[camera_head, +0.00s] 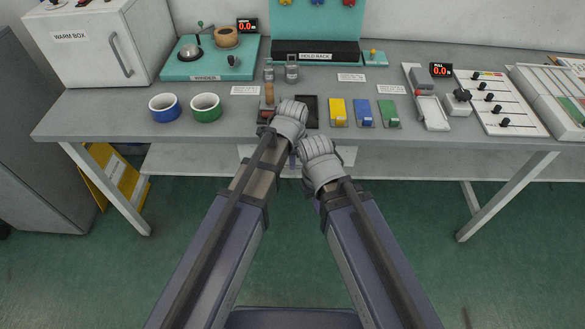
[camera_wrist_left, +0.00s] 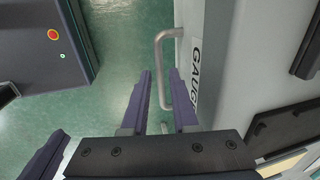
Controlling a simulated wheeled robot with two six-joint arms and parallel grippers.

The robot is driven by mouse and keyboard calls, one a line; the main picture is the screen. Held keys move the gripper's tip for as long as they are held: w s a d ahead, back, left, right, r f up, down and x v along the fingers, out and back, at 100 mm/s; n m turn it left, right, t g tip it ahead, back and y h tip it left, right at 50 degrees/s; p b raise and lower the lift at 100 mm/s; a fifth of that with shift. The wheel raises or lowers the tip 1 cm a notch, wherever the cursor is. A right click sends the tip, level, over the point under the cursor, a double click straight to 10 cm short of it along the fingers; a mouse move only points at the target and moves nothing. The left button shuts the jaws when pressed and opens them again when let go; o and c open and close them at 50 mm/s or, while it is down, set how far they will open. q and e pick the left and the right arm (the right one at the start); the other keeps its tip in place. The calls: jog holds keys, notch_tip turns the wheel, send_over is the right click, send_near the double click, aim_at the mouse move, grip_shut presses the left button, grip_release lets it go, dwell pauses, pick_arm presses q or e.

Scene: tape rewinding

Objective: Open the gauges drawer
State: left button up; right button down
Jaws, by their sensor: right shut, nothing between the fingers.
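The gauges drawer front (camera_wrist_left: 205,25) shows in the left wrist view, pale grey with a partly visible label reading "GAUG". Its silver U-shaped handle (camera_wrist_left: 162,75) stands out from the front. My left gripper (camera_wrist_left: 161,75) is open, one finger on each side of the handle bar, with gaps beside the bar. In the head view my left gripper (camera_head: 292,158) is at the table's front edge, mostly hidden by its wrist. My right gripper (camera_head: 325,170) is just right of it and lower, shut and empty, its fingers hidden.
A white warm box (camera_head: 100,45) stands at left. Green floor (camera_head: 290,260) is open before the bench.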

pick_arm(q)
jog(key=shift+w+f+b, duration=0.15)
jog(key=shift+f+b, duration=0.35)
jog(key=shift+f, duration=0.45)
jog(key=shift+c, duration=0.3)
grip_shut()
dwell(0.4)
